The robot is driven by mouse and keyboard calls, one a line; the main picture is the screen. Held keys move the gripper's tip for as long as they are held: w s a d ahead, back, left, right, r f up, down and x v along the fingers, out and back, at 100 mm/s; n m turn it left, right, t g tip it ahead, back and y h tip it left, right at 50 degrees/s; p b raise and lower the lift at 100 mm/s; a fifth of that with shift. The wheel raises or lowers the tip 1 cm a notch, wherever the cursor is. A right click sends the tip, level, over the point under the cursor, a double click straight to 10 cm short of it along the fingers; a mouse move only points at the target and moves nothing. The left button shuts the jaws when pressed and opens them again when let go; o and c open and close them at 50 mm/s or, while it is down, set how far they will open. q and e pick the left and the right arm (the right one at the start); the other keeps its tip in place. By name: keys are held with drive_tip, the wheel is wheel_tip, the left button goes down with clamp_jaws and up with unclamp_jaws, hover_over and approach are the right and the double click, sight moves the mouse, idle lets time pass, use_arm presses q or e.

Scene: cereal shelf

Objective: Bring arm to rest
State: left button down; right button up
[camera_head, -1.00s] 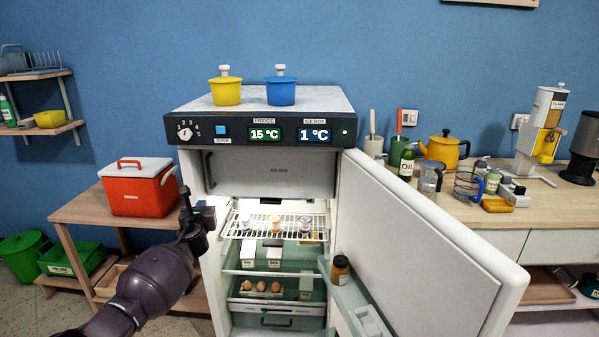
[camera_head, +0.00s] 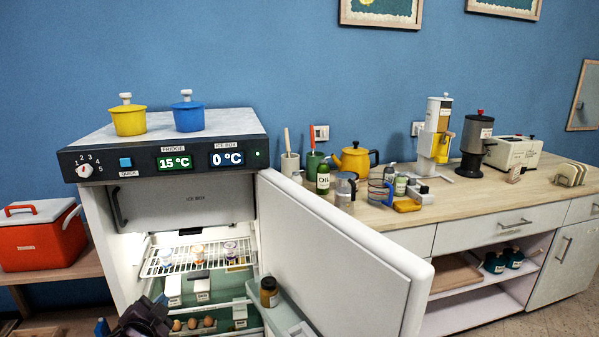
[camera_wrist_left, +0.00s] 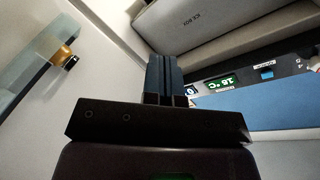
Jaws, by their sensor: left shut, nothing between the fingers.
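My left gripper (camera_head: 103,327) shows only in part at the bottom left edge of the head view, in front of the open fridge. In the left wrist view its blue fingers (camera_wrist_left: 161,75) are together with nothing between them. The wrist view looks up past them at the closed ice box door (camera_wrist_left: 205,25) and the fridge's control panel (camera_wrist_left: 240,78). My right gripper is in neither view.
The fridge door (camera_head: 335,265) stands wide open to the right of the gripper. The fridge shelf (camera_head: 195,255) holds several small items. A red cooler (camera_head: 38,240) stands at the left. A counter (camera_head: 455,200) runs right.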

use_arm(q)
drive_tip(key=s+d+f+n+g, duration=0.1)
drive_tip(key=s+f+n, duration=0.2)
drive_tip(key=s, duration=0.8)
drive_tip(key=s+d+f+n+g, duration=0.2)
drive_tip(key=s+f+n, duration=0.1)
drive_tip(key=s+f, duration=0.5)
drive_tip(key=s+d+f+n+g, duration=0.2)
drive_tip(key=s+f, duration=0.4)
drive_tip(key=s, duration=0.8)
drive_tip(key=shift+s+n, duration=0.25)
drive_tip(key=shift+n, duration=0.15)
